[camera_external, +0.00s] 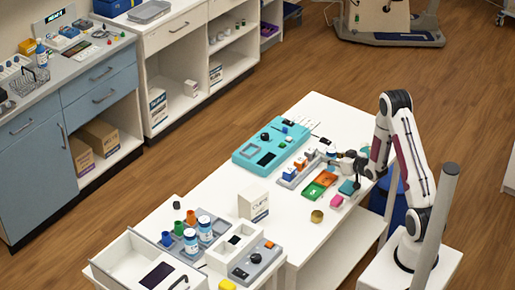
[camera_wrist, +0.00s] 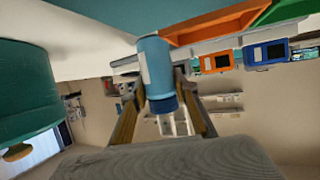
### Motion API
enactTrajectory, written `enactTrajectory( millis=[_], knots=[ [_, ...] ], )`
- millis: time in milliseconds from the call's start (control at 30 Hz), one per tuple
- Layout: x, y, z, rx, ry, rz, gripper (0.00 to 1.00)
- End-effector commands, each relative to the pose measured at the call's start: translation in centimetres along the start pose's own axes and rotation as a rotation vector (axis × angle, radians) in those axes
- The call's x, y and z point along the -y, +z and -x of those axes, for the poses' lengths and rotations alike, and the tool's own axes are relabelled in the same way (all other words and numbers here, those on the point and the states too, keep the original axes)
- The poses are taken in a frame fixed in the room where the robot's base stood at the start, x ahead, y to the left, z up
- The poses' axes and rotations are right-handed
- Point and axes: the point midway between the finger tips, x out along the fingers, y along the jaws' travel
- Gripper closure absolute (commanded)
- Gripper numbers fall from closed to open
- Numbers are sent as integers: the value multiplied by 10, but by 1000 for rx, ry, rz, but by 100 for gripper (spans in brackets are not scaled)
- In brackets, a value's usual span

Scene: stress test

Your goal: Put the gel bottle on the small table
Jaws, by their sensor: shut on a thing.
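The gel bottle (camera_wrist: 154,68), a light blue cylinder with a darker blue end, is between the fingers of my gripper (camera_wrist: 160,82) in the wrist view. My gripper is shut on it. In the external view my gripper (camera_external: 350,164) is over the right side of a long white table (camera_external: 268,197), near the coloured trays. The bottle is too small and hidden there to make out clearly. I cannot tell which surface is the small table.
A teal case (camera_external: 246,155), a green-and-orange tray (camera_external: 320,186), a white box (camera_external: 253,204) and a pink block (camera_external: 337,201) stand on the long table. A large teal object (camera_wrist: 28,92) fills the wrist view's left side. Bare tabletop lies around the white box.

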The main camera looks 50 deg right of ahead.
Motion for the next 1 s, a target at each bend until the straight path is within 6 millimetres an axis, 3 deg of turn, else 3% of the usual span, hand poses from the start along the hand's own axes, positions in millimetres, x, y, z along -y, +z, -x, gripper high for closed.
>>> enactTrajectory(
  millis=[67,100,167,667,1000],
  knots=[
    [0,1,-1,0,0,0,95],
    [0,2,-1,0,0,0,66],
    [0,2,-1,0,0,0,55],
    [0,-1,0,0,0,0,55],
    [-1,-1,28,1,2,-1,55]
  ],
)
